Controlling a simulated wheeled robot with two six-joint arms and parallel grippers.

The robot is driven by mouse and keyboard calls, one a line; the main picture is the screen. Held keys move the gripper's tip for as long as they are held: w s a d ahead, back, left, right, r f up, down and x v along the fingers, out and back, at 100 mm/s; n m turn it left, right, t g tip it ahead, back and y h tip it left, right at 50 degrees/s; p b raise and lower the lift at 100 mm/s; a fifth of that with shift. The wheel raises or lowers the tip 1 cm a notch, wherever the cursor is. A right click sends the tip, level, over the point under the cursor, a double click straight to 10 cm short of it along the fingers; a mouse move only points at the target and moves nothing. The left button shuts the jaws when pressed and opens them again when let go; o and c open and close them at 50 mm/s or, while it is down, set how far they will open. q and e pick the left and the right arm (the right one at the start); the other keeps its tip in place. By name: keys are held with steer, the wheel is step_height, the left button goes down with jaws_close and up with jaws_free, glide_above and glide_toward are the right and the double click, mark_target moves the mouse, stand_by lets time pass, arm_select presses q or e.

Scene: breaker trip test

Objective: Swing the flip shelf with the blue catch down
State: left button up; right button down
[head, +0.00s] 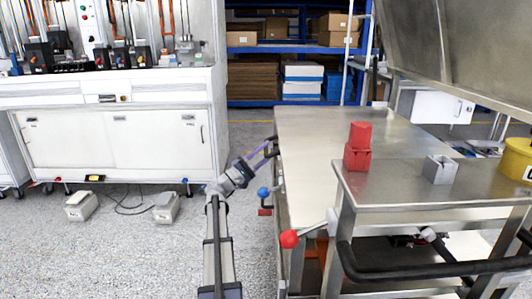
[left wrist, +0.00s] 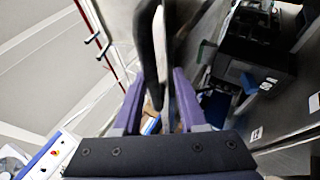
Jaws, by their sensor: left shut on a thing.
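The flip shelf (head: 325,135) with the blue catch is a bare steel top in the middle of the head view, and it looks level. Its blue catch knob (head: 263,192) sticks out below its left edge, with a small red piece under it. My left gripper (head: 268,148) is at the shelf's left edge, above and beside the blue knob. It is shut on a dark bar at that edge, which seems to be the shelf's handle. In the left wrist view the dark bar (left wrist: 152,45) runs between the purple fingers. My right gripper is not in view.
A nearer steel shelf (head: 400,192) with a red knob (head: 289,239) and black handle (head: 430,268) stands at right.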

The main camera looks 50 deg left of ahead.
arm_select(q)
steer(key=b+v, duration=0.4)
steer(key=v, duration=0.4)
steer(key=shift+w, duration=0.1)
stand_by(1.1)
